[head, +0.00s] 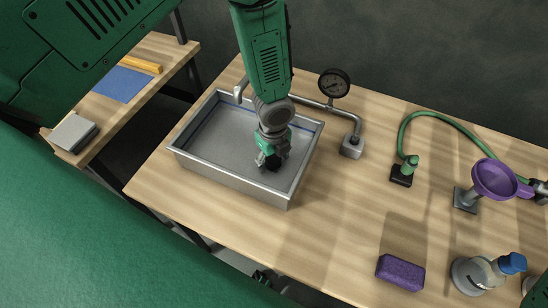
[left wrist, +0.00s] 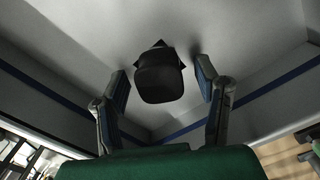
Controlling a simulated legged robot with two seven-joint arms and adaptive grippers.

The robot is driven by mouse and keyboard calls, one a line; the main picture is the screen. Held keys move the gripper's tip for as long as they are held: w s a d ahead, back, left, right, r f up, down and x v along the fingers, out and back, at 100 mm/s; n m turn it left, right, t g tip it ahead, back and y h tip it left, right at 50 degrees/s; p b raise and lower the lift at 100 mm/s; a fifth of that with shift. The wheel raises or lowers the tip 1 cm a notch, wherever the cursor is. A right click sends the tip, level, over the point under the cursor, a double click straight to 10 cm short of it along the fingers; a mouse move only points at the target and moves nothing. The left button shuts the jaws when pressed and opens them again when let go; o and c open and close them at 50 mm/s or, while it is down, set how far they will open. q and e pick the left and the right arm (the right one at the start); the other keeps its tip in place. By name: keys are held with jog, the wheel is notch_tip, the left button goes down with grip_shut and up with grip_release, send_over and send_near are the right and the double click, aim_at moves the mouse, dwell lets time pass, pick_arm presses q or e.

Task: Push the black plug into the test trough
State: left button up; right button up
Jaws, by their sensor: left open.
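The test trough (head: 240,183) is a grey metal basin with a blue line inside, on the wooden table left of centre. My left gripper (head: 270,160) reaches down into it from above. The black plug (left wrist: 160,80) shows in the left wrist view between the two open fingers (left wrist: 162,88), with a gap on each side. A dark angular patch shows behind the plug on the grey trough floor; whether it is a hole or part of the plug I cannot tell. In the head view the plug (head: 273,163) is mostly hidden under the gripper. My right gripper does not show.
To the right are a green hose (head: 440,114), a purple funnel (head: 495,180), a purple sponge (head: 400,272) and a blue-capped bottle (head: 482,272).

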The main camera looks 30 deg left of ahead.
pick_arm(q)
jog(key=shift+r, duration=0.1)
dwell(0.3)
jog(key=shift+r+p, duration=2.2)
jog(key=shift+r, duration=1.75)
jog(key=shift+r, duration=0.25)
notch_tip(320, 180, up, 11)
jog(key=shift+r, duration=0.15)
jog(key=shift+d, duration=0.1)
